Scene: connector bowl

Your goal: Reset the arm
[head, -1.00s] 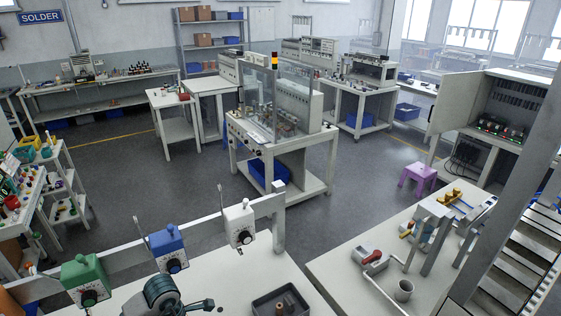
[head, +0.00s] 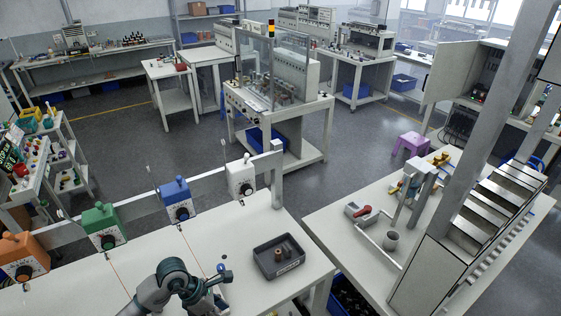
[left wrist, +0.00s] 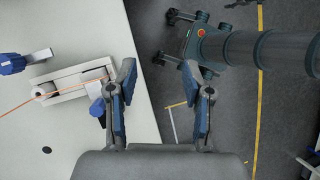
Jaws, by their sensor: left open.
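My left gripper (left wrist: 160,68) is open in the left wrist view. Its two fingers stand well apart with nothing between them, over the edge where the white tabletop (left wrist: 90,20) meets the dark floor. A dark teal and grey arm of mine (head: 172,278) rises at the bottom of the head view, over the white workbench. Its gripper end is hard to make out there. My right gripper is not in view.
A dark tray (head: 278,262) holding a brown cylindrical part (head: 279,253) sits on the workbench right of the arm. Orange (head: 24,258), green (head: 103,228), blue (head: 177,203) and white (head: 240,179) dial boxes line the rail behind.

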